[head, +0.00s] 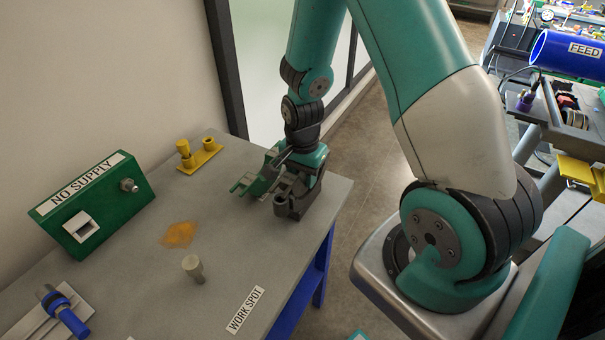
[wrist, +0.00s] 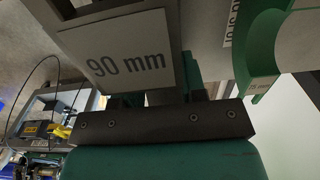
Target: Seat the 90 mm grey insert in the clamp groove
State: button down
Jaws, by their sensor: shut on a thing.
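My gripper (head: 293,176) is low over the far right of the grey work table and also shows along the bottom of the wrist view (wrist: 165,98). It is shut on the grey insert (wrist: 118,88), whose white label reads 90 mm. A dark grey block-like piece (head: 290,202) with a round boss is under the gripper in the head view; I cannot tell where the insert ends and this piece begins. A green piece (head: 250,184) is just left of the gripper. A curved green part (wrist: 262,60) labelled 75 mm is at right in the wrist view. The clamp groove cannot be made out.
On the table (head: 150,268) are a green NO SUPPLY box (head: 96,205), a yellow fitting (head: 200,157), a small grey peg (head: 193,268), an orange stain (head: 180,234) and a blue-handled tool (head: 62,310). A blue FEED pipe (head: 565,52) is at upper right. The WORK SPOT label area is clear.

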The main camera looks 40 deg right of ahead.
jog(key=shift+f+b, duration=0.65)
jog(key=shift+f, duration=0.3)
jog(key=c, duration=0.6)
grip_release()
notch_tip(320, 180, up, 18)
jog(key=shift+f+b, duration=0.25)
jog(key=shift+b, duration=0.15)
jog(key=s+a+r+n+y, duration=0.2)
jog(key=s+a+r+n, duration=0.1)
jog(key=s+a+n, duration=0.5)
jog(key=s+a+r+n+y, duration=0.2)
jog(key=s+a+n, duration=0.6)
jog(key=a+n, duration=0.4)
jog(key=shift+a+r+n, duration=0.3)
jog(key=shift+r+n, duration=0.3)
jog(key=shift+r, duration=0.3)
